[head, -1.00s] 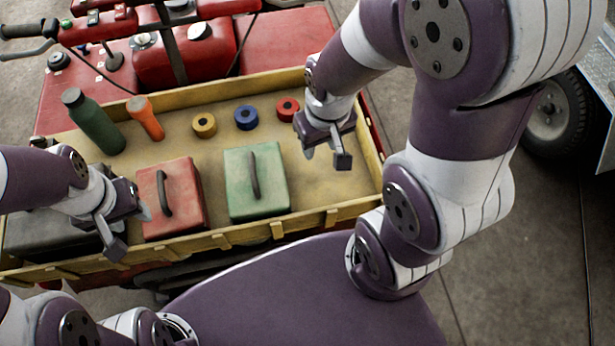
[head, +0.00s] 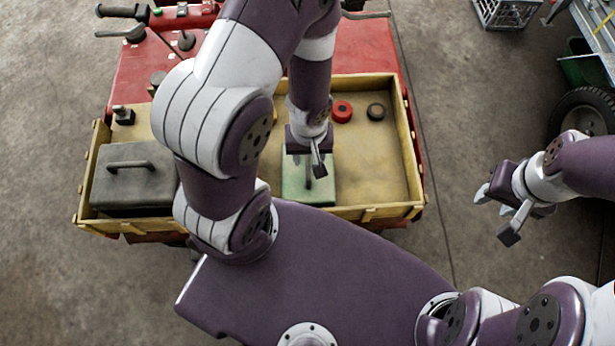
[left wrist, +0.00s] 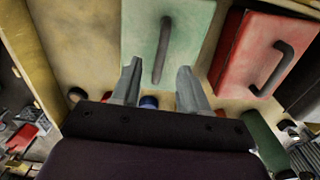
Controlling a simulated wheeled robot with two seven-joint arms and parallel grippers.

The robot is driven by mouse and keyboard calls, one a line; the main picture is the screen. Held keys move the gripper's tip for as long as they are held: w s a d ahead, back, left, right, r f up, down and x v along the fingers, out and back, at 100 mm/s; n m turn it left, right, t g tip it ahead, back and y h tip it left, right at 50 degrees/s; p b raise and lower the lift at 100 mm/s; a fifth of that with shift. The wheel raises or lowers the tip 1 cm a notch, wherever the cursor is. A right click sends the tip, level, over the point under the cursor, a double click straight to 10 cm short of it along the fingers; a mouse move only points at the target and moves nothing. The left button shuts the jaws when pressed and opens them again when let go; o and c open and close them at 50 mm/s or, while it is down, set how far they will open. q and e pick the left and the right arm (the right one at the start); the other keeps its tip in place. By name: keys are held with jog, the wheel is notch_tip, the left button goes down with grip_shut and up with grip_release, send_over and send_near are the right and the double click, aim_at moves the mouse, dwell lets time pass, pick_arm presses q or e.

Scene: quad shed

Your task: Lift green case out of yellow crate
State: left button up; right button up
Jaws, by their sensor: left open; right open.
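The green case (head: 325,188) lies in the yellow crate (head: 385,212), near its front wall; the arm partly covers it. Its dark handle (head: 309,176) points upward. My left gripper (head: 313,162) is open above the case. In the left wrist view the green case (left wrist: 193,30) fills the top middle. There the fingers of my left gripper (left wrist: 159,68) appear on either side of the handle; whether they are level with it is hard to tell. My right gripper (head: 495,216) is open and empty, outside the crate to the right.
A grey case (head: 130,185) fills the crate's left end. The red case (left wrist: 245,50) beside the green one is hidden in the head view. The crate's right end is bare.

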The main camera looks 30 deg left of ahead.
aim_at(308, 164)
pick_arm(q)
jog(key=f, duration=0.1)
jog(key=f+b, duration=0.1)
jog(key=f, duration=0.1)
jog(key=f+b, duration=0.1)
jog(key=shift+w+a+f, duration=0.1)
jog(key=shift+w+f, duration=0.2)
jog(key=shift+f, duration=0.1)
jog(key=shift+w+a+f, duration=0.1)
jog(key=shift+f, duration=0.15)
jog(key=shift+a+r, duration=0.1)
grip_shut()
dwell(0.6)
